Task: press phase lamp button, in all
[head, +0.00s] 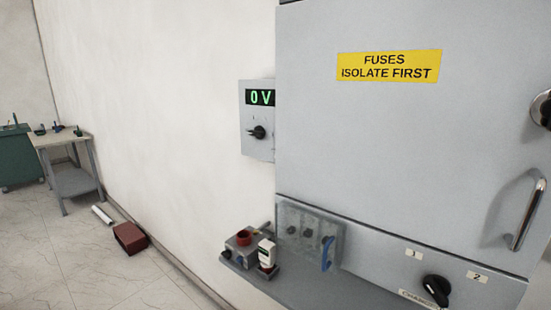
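No part that I can name for sure as the phase lamp button shows in the head view. A grey wall box (256,142) has a green "0 V" display (261,97) and a black rotary knob (258,132). A black rotary switch (437,289) sits low on the grey cabinet (400,150), near labels "1" (413,254) and "2" (477,277). A see-through box (310,232) with several dark round parts stands at the cabinet's lower left; I cannot tell what they are. Neither gripper is in view.
The cabinet bears a yellow "FUSES ISOLATE FIRST" sign (389,65) and a metal handle (527,212). A white bottle (267,252) and a red ring (243,237) stand at lower centre. A red-brown box (130,237) lies on the floor. A table (62,139) stands far left.

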